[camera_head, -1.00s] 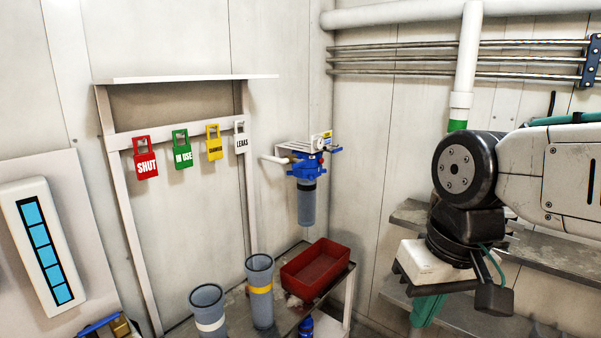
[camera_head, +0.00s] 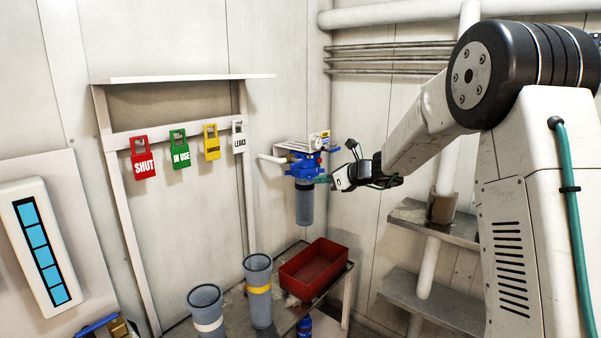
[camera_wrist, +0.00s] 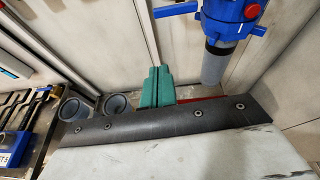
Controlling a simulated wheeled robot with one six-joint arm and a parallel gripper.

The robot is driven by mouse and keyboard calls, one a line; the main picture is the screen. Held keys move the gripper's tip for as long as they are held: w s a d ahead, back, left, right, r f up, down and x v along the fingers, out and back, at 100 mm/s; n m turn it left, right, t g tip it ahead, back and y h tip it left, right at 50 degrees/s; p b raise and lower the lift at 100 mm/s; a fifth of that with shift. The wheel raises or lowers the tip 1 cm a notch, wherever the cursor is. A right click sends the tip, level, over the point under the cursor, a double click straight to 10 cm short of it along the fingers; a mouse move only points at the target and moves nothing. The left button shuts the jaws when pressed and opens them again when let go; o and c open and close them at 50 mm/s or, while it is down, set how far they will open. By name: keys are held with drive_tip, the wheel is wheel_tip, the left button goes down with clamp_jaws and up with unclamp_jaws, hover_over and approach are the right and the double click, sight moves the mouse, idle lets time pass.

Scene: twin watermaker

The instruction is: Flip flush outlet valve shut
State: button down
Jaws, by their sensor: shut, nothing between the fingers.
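The blue filter unit (camera_head: 303,168) with its grey canister hangs on the wall in the middle of the head view. It also shows at the top right of the wrist view (camera_wrist: 228,12). A small blue handle (camera_wrist: 175,10) sticks out on its left there. I cannot tell for certain which part is the flush outlet valve. My gripper (camera_head: 322,180) is at the right of the unit in the head view, close to the canister's top. Its green fingers (camera_wrist: 156,84) are shut and empty in the wrist view. Contact with the unit cannot be told.
A red tray (camera_head: 314,268) and two grey cups (camera_head: 258,285) (camera_head: 207,310) stand on the bench below. Coloured tags, including a red SHUT tag (camera_head: 143,158), hang on a rack at the left. Metal shelves (camera_head: 435,303) are at the right.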

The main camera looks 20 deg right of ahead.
sight(296, 163)
drive_tip(key=shift+w+d+f+m, duration=0.3)
drive_tip(key=shift+w+d+m, duration=0.2)
drive_tip(key=shift+w, duration=0.1)
drive_tip(key=w+a, duration=0.5)
drive_tip(key=w, duration=0.2)
drive_tip(key=shift+w+a+r, duration=0.3)
drive_tip(key=shift+a+r, duration=0.05)
drive_tip(key=shift+d, duration=0.25)
